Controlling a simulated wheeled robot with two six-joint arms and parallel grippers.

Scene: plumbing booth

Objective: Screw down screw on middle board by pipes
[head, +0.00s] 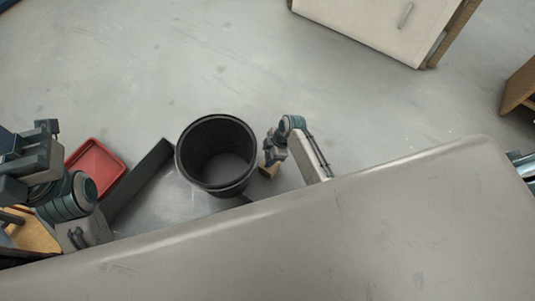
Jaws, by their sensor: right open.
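The screw, the middle board and the pipes do not show clearly in the head view. My right gripper (269,155) is small and partly hidden, close to the right side of a black bucket. It is open and I see nothing held in it. My left arm comes in at the left edge, where its blocky grey end (32,160) shows, but its fingertips cannot be made out.
The black bucket (222,182) stands open and empty in the middle. A red tray (95,168) lies left of it. A white cabinet (375,25) is at the top right and a wooden piece (522,90) at the right edge. The grey floor (150,75) above the bucket is clear.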

